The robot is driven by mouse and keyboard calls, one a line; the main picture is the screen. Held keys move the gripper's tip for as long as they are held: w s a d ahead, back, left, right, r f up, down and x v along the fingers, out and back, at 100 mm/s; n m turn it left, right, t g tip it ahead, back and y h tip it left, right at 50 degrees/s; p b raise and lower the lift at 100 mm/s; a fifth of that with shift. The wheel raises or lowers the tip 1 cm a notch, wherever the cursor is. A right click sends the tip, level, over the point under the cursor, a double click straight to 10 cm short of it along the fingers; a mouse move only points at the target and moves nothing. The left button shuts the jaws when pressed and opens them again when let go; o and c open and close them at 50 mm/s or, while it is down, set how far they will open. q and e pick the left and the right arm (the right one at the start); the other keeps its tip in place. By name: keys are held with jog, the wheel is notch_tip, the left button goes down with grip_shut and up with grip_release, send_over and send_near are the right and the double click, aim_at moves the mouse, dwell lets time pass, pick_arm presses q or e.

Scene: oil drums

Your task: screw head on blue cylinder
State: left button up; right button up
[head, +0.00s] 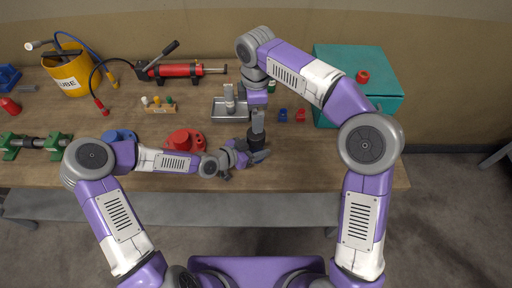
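My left gripper (250,157) is low over the bench front, its dark fingers close around or beside a black upright piece (257,139). A grey part (258,118) stands directly above that piece. My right arm comes down from above, and its purple wrist (257,97) ends just above the grey part. The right gripper's fingers are not clearly distinguishable. A similar grey upright piece (229,97) shows at the metal tray. A blue round thing (118,136) sits on the bench at left, partly behind my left arm. I cannot tell which piece is the blue cylinder or its head.
On the wooden bench are a red round thing (185,140), a metal tray (233,117), a red hand pump (180,70), a yellow bucket (70,75), a green clamp (50,145) and small blue (283,115) and red (300,115) pieces. A teal box (335,58) stands right. The bench's right front is clear.

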aim_at(250, 149)
pick_arm(q)
jog(key=o, duration=0.4)
jog(key=shift+c, duration=0.2)
jog(key=shift+p+v, duration=0.55)
jog(key=shift+v, duration=3.25)
pick_arm(e)
jog(key=shift+r, duration=0.5)
